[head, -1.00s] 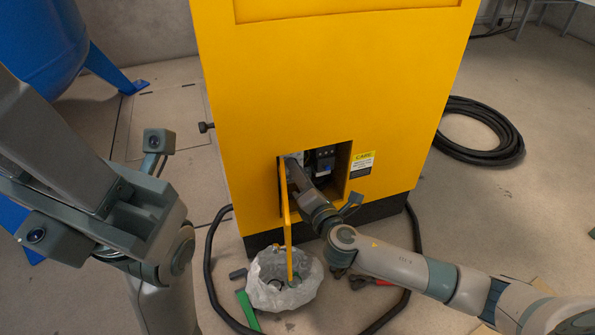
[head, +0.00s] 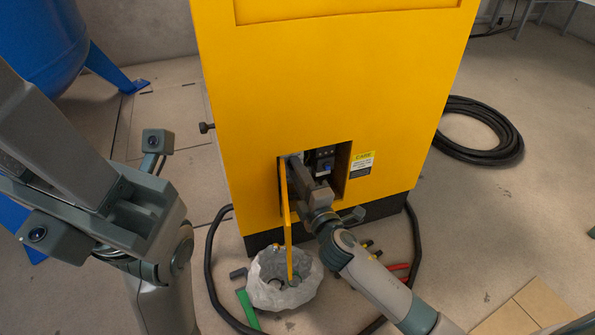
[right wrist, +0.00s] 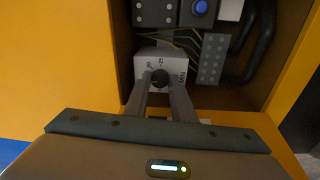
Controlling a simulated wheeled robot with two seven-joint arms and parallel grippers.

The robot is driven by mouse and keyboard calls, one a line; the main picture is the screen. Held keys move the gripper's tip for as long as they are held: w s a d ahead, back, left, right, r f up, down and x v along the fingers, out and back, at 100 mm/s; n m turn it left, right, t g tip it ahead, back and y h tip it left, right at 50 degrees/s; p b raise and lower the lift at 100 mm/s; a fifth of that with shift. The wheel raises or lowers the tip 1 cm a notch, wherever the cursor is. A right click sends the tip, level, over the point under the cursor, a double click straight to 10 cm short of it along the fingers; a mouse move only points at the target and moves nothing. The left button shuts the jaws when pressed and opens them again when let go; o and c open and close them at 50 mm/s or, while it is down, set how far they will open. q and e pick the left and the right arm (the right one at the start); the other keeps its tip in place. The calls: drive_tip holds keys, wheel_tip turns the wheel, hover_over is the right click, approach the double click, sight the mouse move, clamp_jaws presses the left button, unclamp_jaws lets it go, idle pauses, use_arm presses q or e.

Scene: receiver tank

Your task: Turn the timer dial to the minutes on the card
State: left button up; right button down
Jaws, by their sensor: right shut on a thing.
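The timer is a pale box (right wrist: 150,62) with a black round dial (right wrist: 159,78) in the right wrist view. It sits inside the open compartment of the yellow cabinet (head: 330,90). Small numbers and marks are printed around the dial, too small to read with certainty. My right gripper (right wrist: 160,90) is shut on the dial, one finger on each side. In the head view my right arm reaches into the compartment and hides the timer. My left gripper (head: 95,205) is at the left, away from the cabinet; its fingers do not show clearly. A yellow label card (head: 360,165) is beside the opening.
The open yellow door (head: 285,215) stands left of my right arm. A blue button (right wrist: 200,8), terminals and wires are near the timer. A grey sack (head: 270,295), a green tool (head: 247,308) and a black hose (head: 212,260) lie on the floor.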

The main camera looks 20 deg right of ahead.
drive_tip(key=shift+m, duration=0.5)
drive_tip(key=c, duration=1.5)
unclamp_jaws()
